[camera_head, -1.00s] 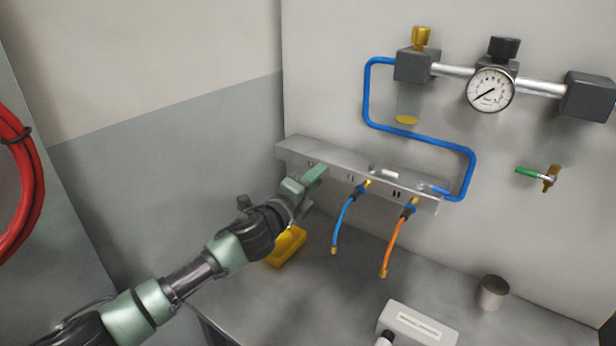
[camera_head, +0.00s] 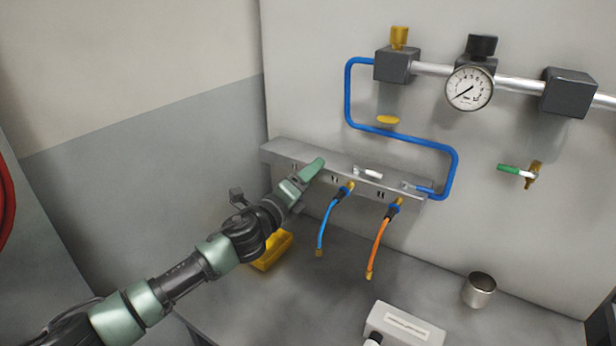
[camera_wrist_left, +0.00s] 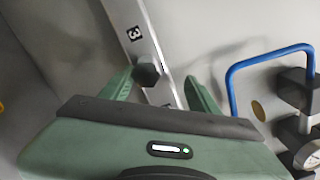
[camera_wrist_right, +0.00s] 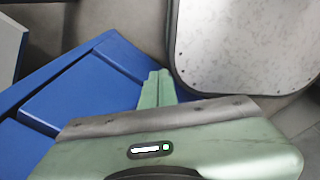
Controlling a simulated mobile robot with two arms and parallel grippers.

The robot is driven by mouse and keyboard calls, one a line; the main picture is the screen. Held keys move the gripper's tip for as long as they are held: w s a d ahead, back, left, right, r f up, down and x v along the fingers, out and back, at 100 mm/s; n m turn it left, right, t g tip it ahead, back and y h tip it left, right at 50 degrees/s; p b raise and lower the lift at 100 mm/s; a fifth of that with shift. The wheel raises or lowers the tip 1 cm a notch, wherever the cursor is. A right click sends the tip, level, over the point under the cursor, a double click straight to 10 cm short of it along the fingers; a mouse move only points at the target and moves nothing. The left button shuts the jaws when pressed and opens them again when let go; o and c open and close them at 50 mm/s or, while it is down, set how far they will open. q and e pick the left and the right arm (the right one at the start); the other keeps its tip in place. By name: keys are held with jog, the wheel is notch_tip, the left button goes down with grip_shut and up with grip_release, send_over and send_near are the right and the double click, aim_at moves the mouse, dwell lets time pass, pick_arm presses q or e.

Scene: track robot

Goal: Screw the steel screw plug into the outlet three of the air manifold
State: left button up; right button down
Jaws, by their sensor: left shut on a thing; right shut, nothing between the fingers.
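The air manifold (camera_head: 285,152) is a long grey bar on the back wall. In the left wrist view it shows as a pale strip (camera_wrist_left: 123,12) with a label "3" beside the dark hexagonal screw plug (camera_wrist_left: 148,70). My left gripper (camera_wrist_left: 158,82) is shut on this plug, its green fingers on either side. The plug lies over the manifold just below the "3"; I cannot tell how deep it sits in the outlet. In the head view the left gripper (camera_head: 318,168) covers the plug at the manifold's front. My right gripper (camera_wrist_right: 158,78) is shut and empty, away from the manifold.
A blue hose (camera_head: 322,228) and an orange hose (camera_head: 379,245) hang from the manifold right of my left gripper. A blue pipe (camera_head: 349,95) runs above. A yellow object (camera_head: 272,252), a metal cup (camera_head: 479,289) and a pale box (camera_head: 403,326) stand on the bench.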

pick_arm(q)
jog(key=shift+s+d+r, duration=0.1)
jog(key=shift+d+r, duration=0.05)
jog(key=shift+c, duration=1.3)
jog(key=shift+a, duration=0.2)
jog(key=a, duration=0.1)
jog(key=a+p, duration=0.2)
jog(key=shift+s+f, duration=0.25)
jog(key=shift+s, duration=0.05)
jog(key=shift+w+d+f, duration=0.1)
jog(key=shift+f, duration=0.1)
jog(key=shift+w+f, duration=0.15)
